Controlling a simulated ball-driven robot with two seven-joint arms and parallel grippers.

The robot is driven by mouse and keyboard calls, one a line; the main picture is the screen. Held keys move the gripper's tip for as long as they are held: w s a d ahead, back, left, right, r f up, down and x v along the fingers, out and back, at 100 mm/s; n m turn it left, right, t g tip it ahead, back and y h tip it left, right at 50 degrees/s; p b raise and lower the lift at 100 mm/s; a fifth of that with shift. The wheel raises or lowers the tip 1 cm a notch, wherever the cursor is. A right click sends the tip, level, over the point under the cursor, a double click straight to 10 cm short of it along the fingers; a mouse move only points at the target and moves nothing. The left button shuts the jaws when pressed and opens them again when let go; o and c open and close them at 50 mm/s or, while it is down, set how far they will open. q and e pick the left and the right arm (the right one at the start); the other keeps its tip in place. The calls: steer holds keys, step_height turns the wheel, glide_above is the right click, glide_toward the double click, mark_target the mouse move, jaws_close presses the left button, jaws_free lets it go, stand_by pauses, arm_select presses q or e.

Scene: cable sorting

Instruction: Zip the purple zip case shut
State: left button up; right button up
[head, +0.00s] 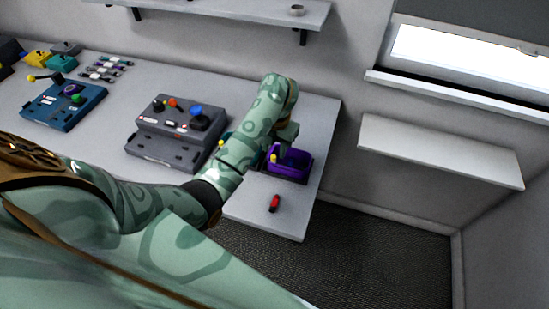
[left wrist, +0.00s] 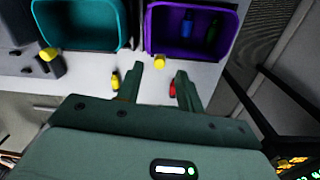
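The purple zip case (head: 291,171) stands near the right end of the table, open at the top. In the left wrist view its purple near wall (left wrist: 195,54) shows, with a blue item (left wrist: 187,22) and a dark green item (left wrist: 212,30) inside. A yellow tab (left wrist: 159,61) is at the case's near left corner; it also shows in the head view (head: 273,158). My left gripper (left wrist: 159,70) is open, its fingers apart on either side of the tab's line. I cannot tell if they touch it. My right gripper is not in view.
A teal case (left wrist: 80,44) stands left of the purple one. A red and black item (head: 275,203) lies near the table's front edge. A grey box with knobs (head: 173,125) and a blue box (head: 65,105) stand further left. A wall shelf (head: 440,150) is beyond the table's right end.

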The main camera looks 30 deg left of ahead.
mark_target(274, 156)
arm_select(q)
step_height(274, 156, down, 3)
steer(key=shift+a+f+b, duration=0.1)
steer(key=shift+f+b, duration=0.1)
steer(key=shift+b, duration=0.25)
jaws_close()
steer(key=d, duration=0.3)
steer(key=w+d, duration=0.1)
steer(key=d, duration=0.1)
steer(key=w+d, duration=0.1)
steer(key=d, duration=0.2)
steer(key=shift+d, duration=0.3)
jaws_free()
steer(key=shift+d, duration=0.1)
